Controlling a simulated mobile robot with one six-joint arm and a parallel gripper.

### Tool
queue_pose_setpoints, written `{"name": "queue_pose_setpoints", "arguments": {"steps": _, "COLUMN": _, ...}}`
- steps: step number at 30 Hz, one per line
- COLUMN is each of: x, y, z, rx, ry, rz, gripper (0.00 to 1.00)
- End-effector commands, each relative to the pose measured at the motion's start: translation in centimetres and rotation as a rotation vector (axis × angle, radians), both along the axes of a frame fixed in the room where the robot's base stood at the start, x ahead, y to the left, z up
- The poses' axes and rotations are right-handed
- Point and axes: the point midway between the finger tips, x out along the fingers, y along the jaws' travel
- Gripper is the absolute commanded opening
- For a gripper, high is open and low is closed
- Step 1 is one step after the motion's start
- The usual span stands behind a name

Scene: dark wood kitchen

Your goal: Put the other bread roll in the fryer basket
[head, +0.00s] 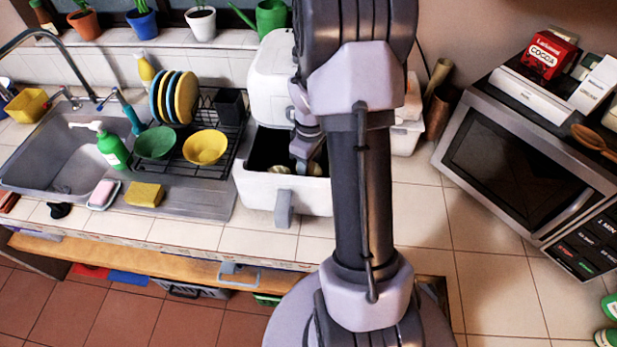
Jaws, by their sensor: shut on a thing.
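The white air fryer (272,80) stands on the counter behind my arm. Its fryer basket (255,188) is pulled out, with a dark inside and a grey handle (283,208) at the front. My gripper (303,168) points down into the basket and is shut on a bread roll (315,169), which is mostly hidden by the gripper and the basket's front wall. Another pale bread roll (280,169) shows at the basket's front, left of the gripper. I cannot tell whether the held roll touches the basket floor.
A dish rack (228,140) with plates and bowls stands close to the left of the basket, beside the sink (50,160). A microwave (530,160) with boxes on top stands at right. The tiled counter (425,215) between is clear.

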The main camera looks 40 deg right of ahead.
Motion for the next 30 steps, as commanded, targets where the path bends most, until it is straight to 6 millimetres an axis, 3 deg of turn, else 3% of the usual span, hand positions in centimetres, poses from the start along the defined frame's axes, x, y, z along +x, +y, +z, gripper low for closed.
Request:
{"name": "queue_pose_setpoints", "arguments": {"steps": 4, "x": -0.1, "y": 0.0, "z": -3.3, "rx": 0.002, "ry": 0.003, "rz": 0.001, "gripper": 0.08}}
{"name": "queue_pose_setpoints", "arguments": {"steps": 14, "x": 0.0, "y": 0.0, "z": -3.6, "rx": 0.001, "ry": 0.001, "rz": 0.000, "gripper": 0.08}}
{"name": "queue_pose_setpoints", "arguments": {"steps": 15, "x": 0.0, "y": 0.0, "z": -3.7, "rx": 0.001, "ry": 0.001, "rz": 0.000, "gripper": 0.49}}
{"name": "queue_pose_setpoints", "arguments": {"steps": 18, "x": 0.0, "y": 0.0, "z": -3.6, "rx": 0.001, "ry": 0.001, "rz": 0.000, "gripper": 0.69}}
{"name": "queue_pose_setpoints", "arguments": {"steps": 26, "x": 0.0, "y": 0.0, "z": -3.6, "rx": 0.001, "ry": 0.001, "rz": 0.000, "gripper": 0.69}}
{"name": "queue_pose_setpoints", "arguments": {"steps": 30, "x": 0.0, "y": 0.0, "z": -2.1, "rx": -0.001, "ry": -0.001, "rz": 0.000, "gripper": 0.69}}
